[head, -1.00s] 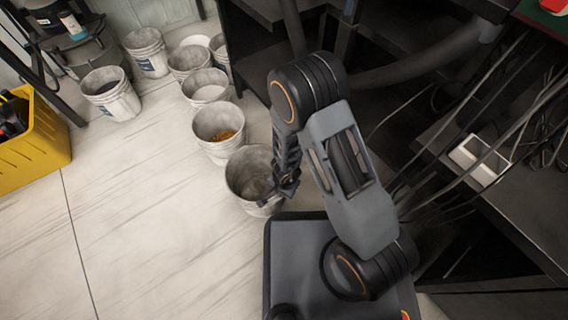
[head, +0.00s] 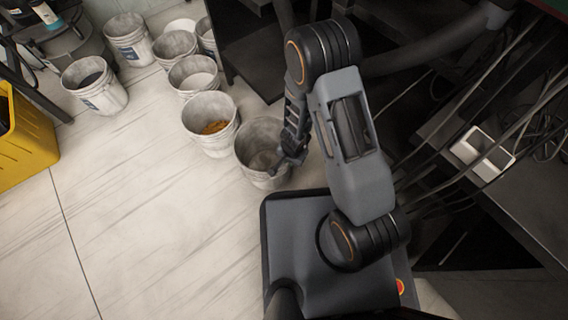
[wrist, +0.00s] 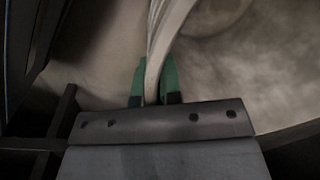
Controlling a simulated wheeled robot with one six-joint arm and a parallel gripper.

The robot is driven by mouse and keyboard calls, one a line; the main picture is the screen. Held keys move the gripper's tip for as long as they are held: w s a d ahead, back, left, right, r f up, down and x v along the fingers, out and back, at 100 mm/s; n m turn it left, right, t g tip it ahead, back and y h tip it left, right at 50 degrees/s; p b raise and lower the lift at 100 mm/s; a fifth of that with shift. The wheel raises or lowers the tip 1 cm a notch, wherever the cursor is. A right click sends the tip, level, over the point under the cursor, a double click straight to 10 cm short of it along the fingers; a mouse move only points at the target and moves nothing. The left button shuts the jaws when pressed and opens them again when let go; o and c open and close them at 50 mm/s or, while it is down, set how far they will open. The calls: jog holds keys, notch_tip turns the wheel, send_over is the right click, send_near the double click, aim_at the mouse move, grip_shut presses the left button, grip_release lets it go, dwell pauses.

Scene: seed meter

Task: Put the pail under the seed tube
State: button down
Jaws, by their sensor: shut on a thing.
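My gripper (head: 287,163) is at the right part of the rim of a pale, scuffed pail (head: 258,142). In the wrist view the green fingertips (wrist: 155,82) stand on either side of the pail's thin, pale wall (wrist: 165,35), closed on it. The pail looks upright and empty. I cannot tell whether its bottom touches the floor. A thick dark tube (head: 425,55) curves in from the upper right behind my arm; I cannot tell whether it is the seed tube.
A pail with orange grain (head: 212,127) stands close left of the held one, with several more pails behind it. A yellow crate (head: 28,145) is at far left. A dark bench (head: 500,190) with cables and a white box lies right. The floor (head: 150,220) at left is clear.

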jog(key=w+d+f+p, duration=0.2)
jog(key=w+d, duration=0.4)
jog(key=d, duration=0.4)
jog(key=w+d+f+p, duration=0.1)
jog(key=w+d+p, duration=0.1)
jog(key=w+d, duration=0.5)
jog(key=shift+w+d+f+p, duration=0.2)
jog(key=shift+d+f+p, duration=0.2)
jog(key=shift+d, duration=1.15)
jog(key=shift+f+b, duration=0.4)
jog(key=shift+b, duration=0.1)
dwell(0.5)
jog(key=c, duration=1.7)
grip_release()
jog(key=o, duration=0.5)
jog(key=shift+r+p, duration=1.8)
jog(key=shift+r, duration=0.7)
jog(key=shift+r, duration=0.15)
